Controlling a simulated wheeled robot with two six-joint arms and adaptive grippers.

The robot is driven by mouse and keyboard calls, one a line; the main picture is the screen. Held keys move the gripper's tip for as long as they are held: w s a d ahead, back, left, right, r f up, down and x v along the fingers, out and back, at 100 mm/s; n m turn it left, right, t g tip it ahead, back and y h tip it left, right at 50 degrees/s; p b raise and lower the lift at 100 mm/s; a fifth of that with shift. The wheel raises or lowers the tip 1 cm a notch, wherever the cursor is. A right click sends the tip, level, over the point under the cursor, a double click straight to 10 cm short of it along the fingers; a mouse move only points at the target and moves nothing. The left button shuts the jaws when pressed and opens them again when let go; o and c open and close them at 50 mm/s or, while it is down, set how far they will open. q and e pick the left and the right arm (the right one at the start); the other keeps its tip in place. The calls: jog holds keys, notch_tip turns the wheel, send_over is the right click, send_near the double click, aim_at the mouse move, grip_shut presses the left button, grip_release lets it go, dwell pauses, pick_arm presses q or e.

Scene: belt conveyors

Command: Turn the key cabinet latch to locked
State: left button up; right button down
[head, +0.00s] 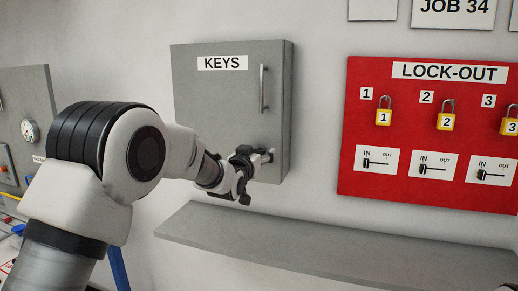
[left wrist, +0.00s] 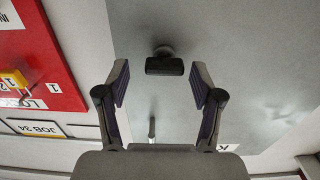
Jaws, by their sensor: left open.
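The grey key cabinet (head: 215,105), labelled KEYS, hangs on the wall with its door shut. Its latch (left wrist: 164,65) is a short dark bar on a round base; it lies crosswise in the left wrist view. My left gripper (head: 256,172) is at the cabinet's lower right corner, and its arm and fingers mostly hide the latch in the head view. In the left wrist view my left gripper (left wrist: 159,83) is open, one finger on each side of the latch, with clear gaps to both bar ends. It holds nothing.
A vertical door handle (head: 263,89) stands out above my left gripper. A grey shelf (head: 330,250) runs below the cabinet. A red lock-out board (head: 430,135) with yellow padlocks hangs to the right. A grey panel (head: 28,105) is at the far left.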

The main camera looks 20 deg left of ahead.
pick_arm(q)
jog(key=shift+w+a+r, duration=0.1)
jog(key=shift+w, duration=0.3)
jog(key=shift+a, duration=0.2)
jog(key=shift+d, duration=0.1)
jog(key=c, duration=1.1)
jog(key=shift+c, duration=0.2)
